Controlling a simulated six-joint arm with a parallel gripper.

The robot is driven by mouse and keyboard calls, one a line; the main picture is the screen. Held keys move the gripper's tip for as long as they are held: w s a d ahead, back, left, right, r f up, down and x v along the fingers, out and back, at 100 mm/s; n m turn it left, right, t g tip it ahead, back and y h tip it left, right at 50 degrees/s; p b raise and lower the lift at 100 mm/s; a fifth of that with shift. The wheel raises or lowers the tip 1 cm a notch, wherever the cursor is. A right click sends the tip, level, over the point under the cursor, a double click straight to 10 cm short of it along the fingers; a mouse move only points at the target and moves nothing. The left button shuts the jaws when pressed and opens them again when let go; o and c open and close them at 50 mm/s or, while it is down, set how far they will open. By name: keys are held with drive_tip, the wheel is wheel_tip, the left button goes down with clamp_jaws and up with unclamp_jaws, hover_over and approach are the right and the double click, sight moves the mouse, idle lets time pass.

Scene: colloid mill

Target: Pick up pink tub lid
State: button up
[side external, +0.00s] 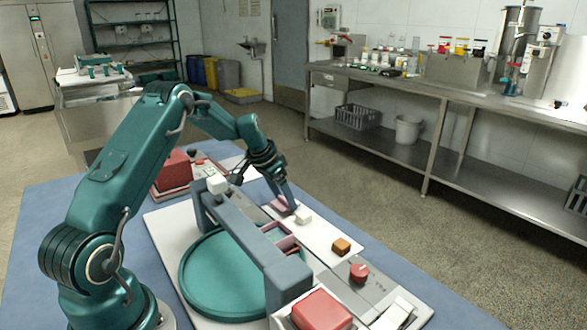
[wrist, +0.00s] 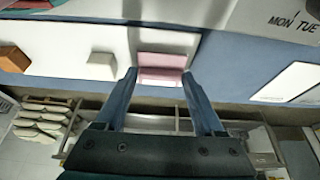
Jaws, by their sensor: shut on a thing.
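The pink tub lid (side external: 279,203) looks like a small pink block on the white strip (side external: 322,237), at its far end. It also shows in the wrist view (wrist: 162,66), between my two fingertips. My gripper (side external: 287,205) reaches down over it from above and is shut on it, with one blue finger at each side in the wrist view (wrist: 159,77). The lid appears still low at the strip; I cannot tell whether it touches. A white block (side external: 303,217) sits close beside it, and an orange-brown block (side external: 341,246) farther along the strip.
A grey raised bar (side external: 245,232) crosses over a round teal tray (side external: 205,285) beside the strip. A red knob (side external: 359,272) and a red box (side external: 321,310) stand at the near end. Another red box (side external: 173,172) is at the back left. Blue table surface (side external: 40,215) is free at left.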

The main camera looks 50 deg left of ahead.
sight(279, 204)
drive_tip(key=r, duration=0.4)
drive_tip(key=shift+s+a+r, duration=0.2)
drive_tip(key=shift+s+a, duration=0.15)
drive_tip(key=shift+s+a+r+m, duration=1.1)
drive_tip(key=shift+s+a+r, duration=1.7)
drive_tip(key=shift+s, duration=1.9)
drive_tip(key=d+m+g+h, duration=0.5)
drive_tip(key=d+m, duration=1.1)
drive_tip(key=d, duration=0.2)
drive_tip(key=shift+s+f, duration=0.15)
drive_tip(key=shift+f, duration=0.8)
drive_tip(key=shift+s+f, duration=0.15)
drive_tip(key=shift+f, duration=0.8)
drive_tip(key=shift+f, duration=0.15)
